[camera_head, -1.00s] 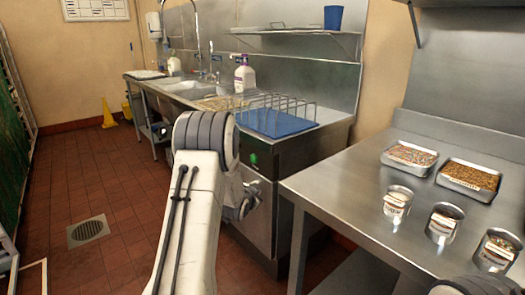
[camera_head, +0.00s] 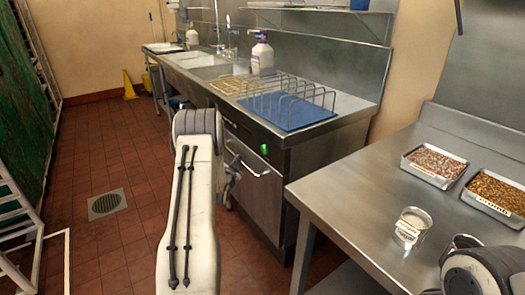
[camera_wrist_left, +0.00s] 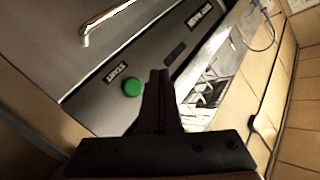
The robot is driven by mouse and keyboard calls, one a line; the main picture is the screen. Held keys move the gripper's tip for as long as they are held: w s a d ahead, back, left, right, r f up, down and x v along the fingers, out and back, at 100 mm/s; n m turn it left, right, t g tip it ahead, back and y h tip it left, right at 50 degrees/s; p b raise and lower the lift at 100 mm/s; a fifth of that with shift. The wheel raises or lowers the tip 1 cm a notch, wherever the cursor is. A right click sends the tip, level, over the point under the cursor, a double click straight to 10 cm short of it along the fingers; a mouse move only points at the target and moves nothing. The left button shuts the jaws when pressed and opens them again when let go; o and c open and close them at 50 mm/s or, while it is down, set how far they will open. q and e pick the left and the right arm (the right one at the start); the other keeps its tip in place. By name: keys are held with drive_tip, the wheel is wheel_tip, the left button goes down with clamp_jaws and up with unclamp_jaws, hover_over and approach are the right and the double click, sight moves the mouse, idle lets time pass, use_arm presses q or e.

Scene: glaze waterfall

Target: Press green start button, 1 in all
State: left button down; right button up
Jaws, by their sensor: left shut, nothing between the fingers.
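The green start button (camera_head: 264,149) is on the dark front panel of the steel dishwashing unit, below the counter edge. It also shows in the left wrist view (camera_wrist_left: 132,88), beside a label that reads START. My left gripper (camera_wrist_left: 159,75) is shut and empty, with its fingertips just right of the button in that picture. Whether they touch the panel I cannot tell. In the head view my left arm hides most of this gripper.
A steel table (camera_head: 345,205) stands at the right with a tray of sprinkles (camera_head: 434,163), a second tray (camera_head: 496,194) and a glass jar (camera_head: 411,227). A wire rack (camera_head: 290,98) sits on a blue mat on the counter.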

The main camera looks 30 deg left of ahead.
sight(264, 150)
use_arm(q)
drive_tip(key=w+d+b, duration=0.1)
drive_tip(key=w+d, duration=0.2)
drive_tip(key=w, duration=0.4)
drive_tip(key=shift+w, duration=0.15)
drive_tip(key=shift+w+d+b, duration=0.1)
drive_tip(key=shift+b, duration=0.25)
idle(1.6)
drive_tip(key=shift+w+d, duration=0.1)
drive_tip(key=shift+w, duration=0.2)
drive_tip(key=shift+w+d+b, duration=0.2)
drive_tip(key=shift+w+b, duration=0.25)
idle(0.7)
idle(0.3)
drive_tip(key=shift+s+a, duration=0.35)
drive_tip(key=shift+s, duration=0.5)
